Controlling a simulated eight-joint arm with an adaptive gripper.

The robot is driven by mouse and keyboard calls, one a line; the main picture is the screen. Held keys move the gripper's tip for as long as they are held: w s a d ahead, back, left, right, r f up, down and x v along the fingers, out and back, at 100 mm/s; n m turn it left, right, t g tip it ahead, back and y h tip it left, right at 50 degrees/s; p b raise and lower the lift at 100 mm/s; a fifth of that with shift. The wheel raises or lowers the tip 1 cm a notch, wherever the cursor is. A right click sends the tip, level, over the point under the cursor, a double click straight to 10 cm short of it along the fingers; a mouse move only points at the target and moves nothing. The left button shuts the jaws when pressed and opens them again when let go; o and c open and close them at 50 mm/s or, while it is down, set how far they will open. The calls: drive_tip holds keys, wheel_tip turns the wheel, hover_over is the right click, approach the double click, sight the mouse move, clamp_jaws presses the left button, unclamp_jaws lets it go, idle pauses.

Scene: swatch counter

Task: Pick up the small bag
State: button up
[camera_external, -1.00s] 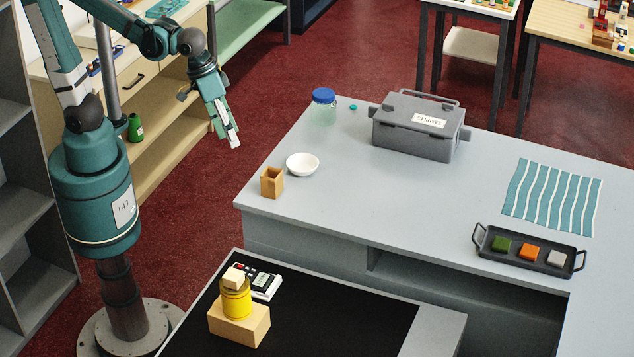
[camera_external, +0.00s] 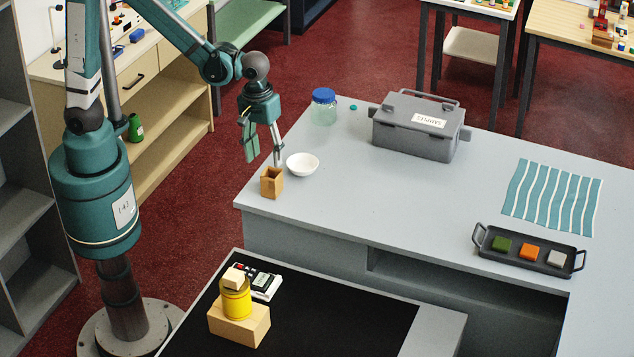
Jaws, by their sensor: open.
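A small brown open-topped holder (camera_external: 271,184) stands upright near the left front corner of the grey counter. It is the closest thing in view to a small bag, but I cannot tell whether it is one. My gripper (camera_external: 265,160) points down with its fingers spread, and nothing shows between them. In the picture it appears just above the holder, with one finger close to the holder's upper edge. I cannot tell the exact gap in height or depth.
A white bowl (camera_external: 302,163) stands just right of the holder. A blue-lidded jar (camera_external: 324,107), a grey case (camera_external: 417,126), a striped cloth (camera_external: 552,197) and a black tray (camera_external: 528,251) of coloured blocks lie farther along the counter (camera_external: 400,210). The counter's middle is clear.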

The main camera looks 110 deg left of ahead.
sight(272, 180)
drive_tip(key=shift+n+g, duration=0.4)
drive_tip(key=shift+n, duration=0.5)
drive_tip(key=shift+w+a+f, duration=0.3)
drive_tip(key=shift+a+f, duration=0.2)
drive_tip(key=shift+f, duration=0.35)
drive_tip(key=shift+w+a+f, duration=0.25)
drive_tip(key=shift+a+f, duration=0.25)
drive_tip(key=shift+f, duration=0.3)
drive_tip(key=shift+f, duration=0.1)
drive_tip(key=shift+f, duration=1.2)
drive_tip(key=shift+s+f, duration=0.1)
drive_tip(key=shift+f, duration=2.5)
drive_tip(key=c, duration=0.8)
